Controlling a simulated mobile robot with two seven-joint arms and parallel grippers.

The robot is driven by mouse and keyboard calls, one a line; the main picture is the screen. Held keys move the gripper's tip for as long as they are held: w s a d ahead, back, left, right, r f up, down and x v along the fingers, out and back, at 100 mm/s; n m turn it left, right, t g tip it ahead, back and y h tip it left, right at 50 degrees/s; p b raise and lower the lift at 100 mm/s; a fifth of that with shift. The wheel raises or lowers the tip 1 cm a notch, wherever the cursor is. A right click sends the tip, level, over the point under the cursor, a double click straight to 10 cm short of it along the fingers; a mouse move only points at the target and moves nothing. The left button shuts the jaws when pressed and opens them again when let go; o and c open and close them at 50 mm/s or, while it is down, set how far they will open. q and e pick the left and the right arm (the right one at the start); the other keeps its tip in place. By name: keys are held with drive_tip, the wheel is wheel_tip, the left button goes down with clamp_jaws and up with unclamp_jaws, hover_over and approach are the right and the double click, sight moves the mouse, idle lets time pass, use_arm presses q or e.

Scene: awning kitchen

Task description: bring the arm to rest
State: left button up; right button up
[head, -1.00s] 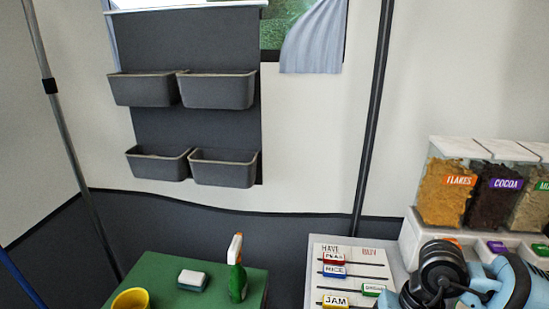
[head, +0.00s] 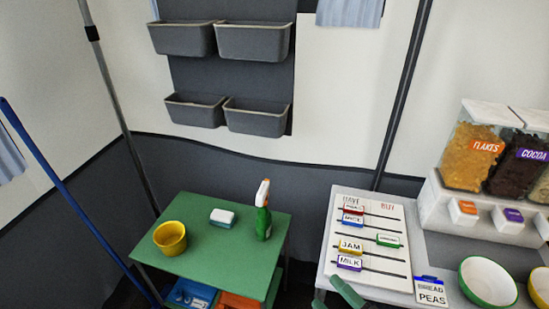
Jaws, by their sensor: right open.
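My right gripper (head: 333,297) shows only by its green fingertips at the bottom edge of the head view. The fingertips are apart, with nothing seen between them. They are at the near left part of the white counter, just below the list board (head: 365,240). The rest of the right arm is out of the picture. My left gripper is not in view.
A green table (head: 205,262) holds a yellow cup (head: 170,238), a sponge (head: 222,217) and a spray bottle (head: 263,212). Grey wall bins (head: 257,118) hang behind.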

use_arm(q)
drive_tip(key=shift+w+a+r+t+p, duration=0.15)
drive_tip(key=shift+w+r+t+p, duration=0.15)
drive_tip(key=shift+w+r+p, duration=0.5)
use_arm(e)
drive_tip(key=s+d+f+m+g+h, duration=0.3)
drive_tip(key=s+d+f+m+h, duration=0.1)
drive_tip(key=s+f+m, duration=0.5)
drive_tip(key=s+d+f+m+g+h, duration=0.3)
drive_tip(key=s+d+f+m+h, duration=0.2)
drive_tip(key=s+f+m, duration=0.4)
wheel_tip(320, 180, down, 2)
drive_tip(key=m+h, duration=0.1)
drive_tip(key=m, duration=0.2)
drive_tip(key=shift+s+g, duration=0.3)
drive_tip(key=shift+s, duration=0.05)
